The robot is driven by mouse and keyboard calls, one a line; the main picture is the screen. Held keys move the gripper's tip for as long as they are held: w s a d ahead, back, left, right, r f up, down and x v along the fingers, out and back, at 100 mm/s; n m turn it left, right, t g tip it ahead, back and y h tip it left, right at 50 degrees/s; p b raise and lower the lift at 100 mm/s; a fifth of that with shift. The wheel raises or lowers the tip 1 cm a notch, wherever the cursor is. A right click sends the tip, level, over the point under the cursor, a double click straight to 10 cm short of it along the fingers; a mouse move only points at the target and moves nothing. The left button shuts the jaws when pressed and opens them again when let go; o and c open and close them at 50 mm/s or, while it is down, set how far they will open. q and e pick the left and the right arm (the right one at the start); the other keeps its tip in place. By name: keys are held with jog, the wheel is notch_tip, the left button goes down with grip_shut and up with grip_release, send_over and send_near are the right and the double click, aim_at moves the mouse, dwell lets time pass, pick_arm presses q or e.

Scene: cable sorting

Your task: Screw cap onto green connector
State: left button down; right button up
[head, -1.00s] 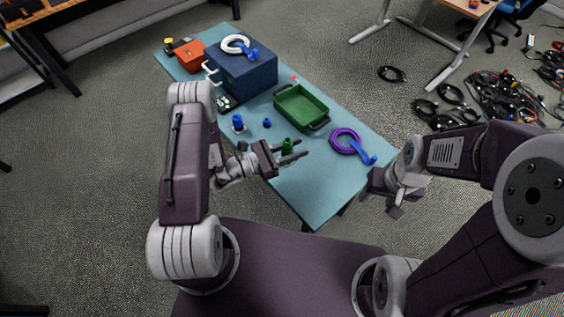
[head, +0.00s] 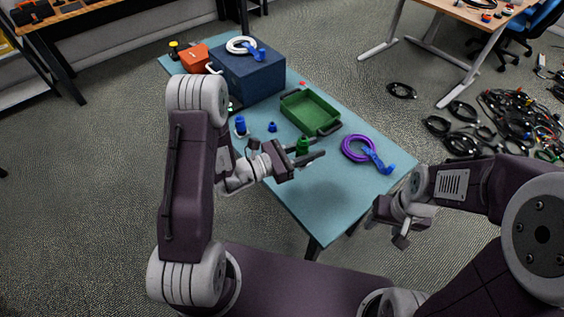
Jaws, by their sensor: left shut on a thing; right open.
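The green connector (head: 302,145) is a small upright green piece in the head view. My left gripper (head: 308,152) is shut on it and holds it over the near part of the teal table. I cannot tell which piece is the cap for it. A small blue piece (head: 272,127) stands on the table to its left, near a taller blue connector (head: 240,126). A tiny red piece (head: 303,84) lies behind the green tray. My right gripper (head: 392,228) is open and empty, off the table's right front edge.
A green tray (head: 325,122) stands mid-table. A purple cable ring (head: 356,148) with a blue end lies at the right. A dark blue box (head: 262,78) carrying a white ring (head: 239,46) and an orange box (head: 194,60) are at the back. The near table surface (head: 320,205) is clear.

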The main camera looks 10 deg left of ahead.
pick_arm(q)
jog(key=a+f, duration=0.1)
jog(key=a, duration=0.1)
jog(key=w+a+f, duration=0.1)
jog(key=a+f, duration=0.1)
jog(key=a, duration=0.1)
jog(key=w+a+f+b, duration=0.1)
jog(key=a+f, duration=0.1)
jog(key=a, duration=0.1)
jog(key=shift+w, duration=0.2)
jog(key=shift+f+b, duration=0.65)
jog(key=shift+f, duration=1.3)
jog(key=shift+f, duration=0.2)
jog(key=c, duration=1)
grip_release()
jog(key=shift+c, duration=0.2)
